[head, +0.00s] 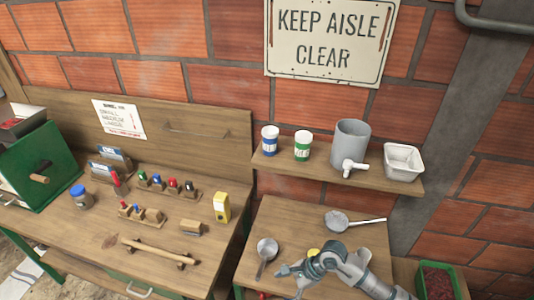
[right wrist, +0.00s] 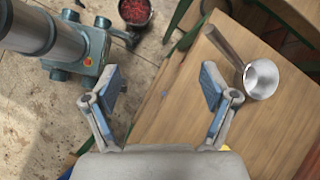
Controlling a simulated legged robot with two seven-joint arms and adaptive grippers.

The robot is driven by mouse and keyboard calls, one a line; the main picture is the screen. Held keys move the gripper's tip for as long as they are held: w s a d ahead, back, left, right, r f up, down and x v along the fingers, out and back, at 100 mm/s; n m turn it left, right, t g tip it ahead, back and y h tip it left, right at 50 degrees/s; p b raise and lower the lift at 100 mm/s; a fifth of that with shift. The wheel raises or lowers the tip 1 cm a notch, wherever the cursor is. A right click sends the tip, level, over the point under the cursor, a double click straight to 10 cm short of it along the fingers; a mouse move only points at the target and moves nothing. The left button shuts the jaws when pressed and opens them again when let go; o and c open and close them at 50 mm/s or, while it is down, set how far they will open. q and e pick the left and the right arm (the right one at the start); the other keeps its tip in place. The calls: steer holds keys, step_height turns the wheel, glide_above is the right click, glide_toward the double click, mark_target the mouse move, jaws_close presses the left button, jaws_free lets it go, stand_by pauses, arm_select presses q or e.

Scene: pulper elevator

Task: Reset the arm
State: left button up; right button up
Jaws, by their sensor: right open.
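My right arm comes in from the lower right of the head view. Its gripper (head: 289,282) is over the lower wooden table, near a small metal scoop (head: 267,248). In the right wrist view the two fingers (right wrist: 161,87) are spread wide with nothing between them. A metal scoop (right wrist: 261,79) with a handle lies on the wooden top right of the fingers, apart from them. A second scoop (head: 338,221) lies farther back on the table. My left gripper is in neither view.
A wall shelf (head: 270,161) carries two cups, a grey container (head: 351,145) and a white tub (head: 403,161). The left bench (head: 95,235) holds a green box and small tools.

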steer(key=s+a+r+m+t+y, duration=0.1)
steer(key=a+r+m+t+y, duration=0.1)
steer(key=a+r+m+y, duration=0.35)
steer(key=s+a+r+m+t+y, duration=0.1)
steer(key=a+r+m+y, duration=0.25)
steer(key=r+y, duration=0.4)
steer(key=w+d+r+m+t, duration=0.4)
steer(key=r+m+t, duration=0.2)
steer(key=m+t, duration=0.5)
steer(key=w+d+f+m+t+h, duration=0.25)
steer(key=d+m+t+h, duration=0.65)
steer(key=m, duration=0.6)
steer(key=s+d+f+m+g+h, duration=0.1)
steer(key=d+f+m+g+h, duration=0.5)
steer(key=d+f+m+h, duration=0.45)
steer(key=s+d+f+m+g, duration=0.2)
steer(key=s+f+m+g, duration=0.95)
steer(key=s+f, duration=0.95)
step_height(320, 180, down, 23)
steer(key=s+n+g, duration=0.2)
steer(key=s, duration=0.1)
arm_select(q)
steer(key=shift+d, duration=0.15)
arm_select(e)
steer(key=s+d+f+g, duration=0.1)
steer(key=s+d+f, duration=0.2)
steer(key=s+f, duration=1.3)
steer(key=shift+s+f+h, duration=0.4)
steer(key=shift+s+h, duration=0.05)
steer(key=shift+s, duration=0.45)
